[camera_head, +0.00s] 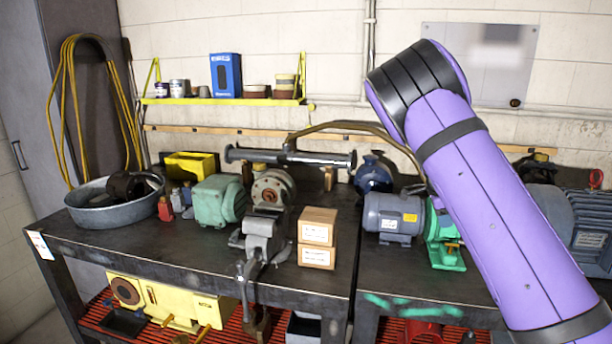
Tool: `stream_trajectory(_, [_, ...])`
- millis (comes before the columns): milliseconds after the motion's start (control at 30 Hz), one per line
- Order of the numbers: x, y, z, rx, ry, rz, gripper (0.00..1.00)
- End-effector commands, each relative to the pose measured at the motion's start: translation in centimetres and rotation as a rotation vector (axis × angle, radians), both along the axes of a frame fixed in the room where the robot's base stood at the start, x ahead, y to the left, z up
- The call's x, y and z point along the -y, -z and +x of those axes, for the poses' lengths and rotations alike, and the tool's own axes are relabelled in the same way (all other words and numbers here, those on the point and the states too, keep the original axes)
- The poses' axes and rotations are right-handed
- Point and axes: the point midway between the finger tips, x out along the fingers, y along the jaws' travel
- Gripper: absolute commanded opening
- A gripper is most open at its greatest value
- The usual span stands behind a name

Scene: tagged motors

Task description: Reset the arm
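My purple arm with black bands rises from the lower right of the head view to the upper middle. Its raised end is a dark grey joint. My gripper does not show in this view. Several motors stand on the dark workbench (120,247). A grey-blue motor with a yellow label (390,216) stands right of the middle. A green pump (443,238) stands close beside it, partly behind my arm. A pale green motor (218,200) is at the left. A large grey motor (592,225) is at the far right, partly cut off.
A bench vise (262,235) and two stacked cardboard boxes (317,238) stand near the bench's front edge. A metal tub (113,205) is at the left end. A yellow shelf (225,101) with cans hangs on the wall. A yellow machine (165,300) sits under the bench.

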Motion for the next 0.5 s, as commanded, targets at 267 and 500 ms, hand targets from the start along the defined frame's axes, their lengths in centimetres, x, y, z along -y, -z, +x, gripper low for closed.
stream_trajectory(267, [-1.1, -4.3, -5.3, -0.03, -0.201, 0.175, 0.37])
stream_trajectory(500, [-2.8, -8.5, -10.0, -0.02, -0.426, 0.278, 0.37])
